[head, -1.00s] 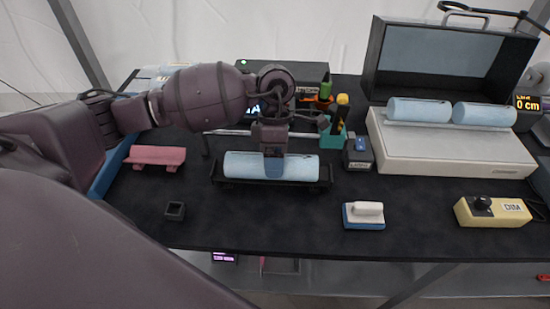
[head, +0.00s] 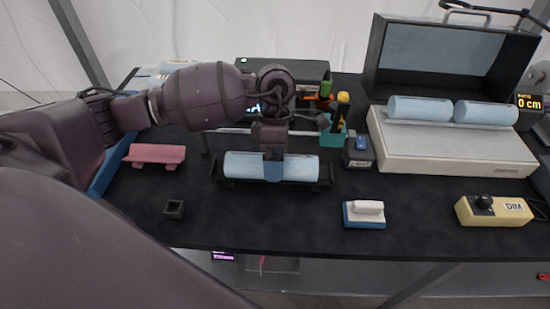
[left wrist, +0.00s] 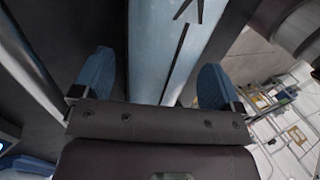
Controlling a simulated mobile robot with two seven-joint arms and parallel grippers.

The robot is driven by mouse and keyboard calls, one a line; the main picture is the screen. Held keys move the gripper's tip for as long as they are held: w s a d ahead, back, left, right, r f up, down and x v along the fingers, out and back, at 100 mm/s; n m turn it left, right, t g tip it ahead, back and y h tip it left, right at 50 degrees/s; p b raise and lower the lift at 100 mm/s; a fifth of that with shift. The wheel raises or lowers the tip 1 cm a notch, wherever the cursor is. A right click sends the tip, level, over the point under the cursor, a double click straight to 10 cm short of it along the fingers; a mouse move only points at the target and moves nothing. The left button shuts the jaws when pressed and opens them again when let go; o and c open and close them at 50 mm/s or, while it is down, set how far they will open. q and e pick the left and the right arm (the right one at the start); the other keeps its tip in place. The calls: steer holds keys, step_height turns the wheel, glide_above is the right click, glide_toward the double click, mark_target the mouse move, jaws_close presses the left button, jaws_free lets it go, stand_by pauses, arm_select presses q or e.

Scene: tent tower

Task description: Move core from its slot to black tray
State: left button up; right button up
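A light-blue cylindrical core (head: 303,167) lies level in a long black tray (head: 325,185) at the middle of the table. My left gripper (head: 272,160) points down over its middle, with one blue fingertip in front of it. In the left wrist view the core (left wrist: 160,50) runs between the two blue fingertips of the gripper (left wrist: 155,85). The fingers are apart, with a gap visible beside the core, so the gripper is open around it. My right gripper is out of view.
Two similar blue cylinders (head: 420,110) rest on a white unit (head: 455,150) at right, before an open black case (head: 440,60). The front middle is clear.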

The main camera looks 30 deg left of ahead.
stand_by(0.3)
arm_select(q)
steer(key=v, duration=1)
steer(key=shift+r, duration=0.35)
steer(key=shift+w+a, duration=0.1)
